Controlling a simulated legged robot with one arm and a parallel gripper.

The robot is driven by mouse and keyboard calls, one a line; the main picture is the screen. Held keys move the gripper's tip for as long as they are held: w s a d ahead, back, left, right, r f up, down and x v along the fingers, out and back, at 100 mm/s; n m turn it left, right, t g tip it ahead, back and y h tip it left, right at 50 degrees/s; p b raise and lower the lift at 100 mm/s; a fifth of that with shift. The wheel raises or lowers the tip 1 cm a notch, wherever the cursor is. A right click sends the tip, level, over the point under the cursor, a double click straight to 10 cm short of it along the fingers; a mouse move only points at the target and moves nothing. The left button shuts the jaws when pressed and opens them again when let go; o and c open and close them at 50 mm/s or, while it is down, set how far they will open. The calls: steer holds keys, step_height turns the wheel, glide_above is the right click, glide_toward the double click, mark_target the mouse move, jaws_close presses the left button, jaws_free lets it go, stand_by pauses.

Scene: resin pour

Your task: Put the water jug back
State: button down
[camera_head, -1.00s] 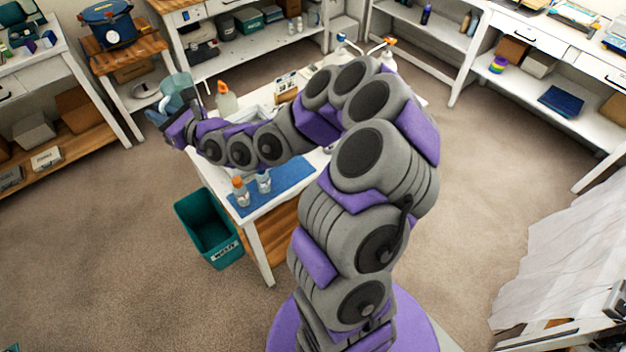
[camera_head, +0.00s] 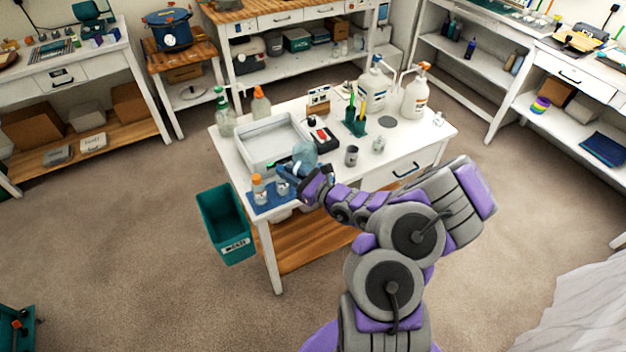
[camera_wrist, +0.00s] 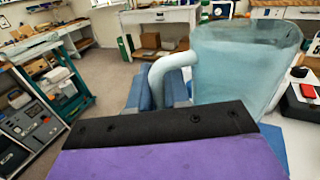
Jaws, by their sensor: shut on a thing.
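The water jug (camera_head: 305,154) is translucent pale blue. In the head view it shows by the front right corner of the white tray on the white table (camera_head: 420,140). My gripper (camera_head: 293,178) is shut on the jug's handle at the table's front side. In the wrist view the jug (camera_wrist: 245,65) fills the upper right and looks upright. Its pale curved handle (camera_wrist: 172,62) sits between my blue fingers (camera_wrist: 160,95). I cannot tell whether the jug's base touches anything. A blue mat (camera_head: 262,211) lies at the table's front left corner, partly behind my gripper.
Two small bottles, one orange-capped (camera_head: 258,188), stand on the mat beside my gripper. The white tray (camera_head: 250,160), a grey cup (camera_head: 351,156) and a green tool holder (camera_head: 355,125) are near. Large pump bottles (camera_head: 415,92) stand behind. A teal bin (camera_head: 225,225) is on the floor.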

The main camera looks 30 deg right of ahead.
steer(key=s+f+g+y, duration=0.1)
steer(key=s+f+y, duration=0.1)
steer(key=s+f, duration=0.5)
steer(key=shift+n, duration=0.5)
steer(key=shift+w+d+f+b, duration=0.8)
steer(key=shift+w+d+f, duration=0.3)
steer(key=shift+w, duration=1.45)
steer(key=shift+w+d+f+b, duration=0.9)
steer(key=shift+w+d, duration=0.25)
steer(key=shift+w, duration=1.35)
steer(key=shift+w+d+f+b, duration=0.75)
steer(key=shift+w+d+f, duration=0.35)
steer(key=shift+w, duration=1.45)
steer(key=shift+r, duration=0.1)
steer(key=c, duration=1.4)
jaws_free()
steer(key=shift+d, duration=0.1)
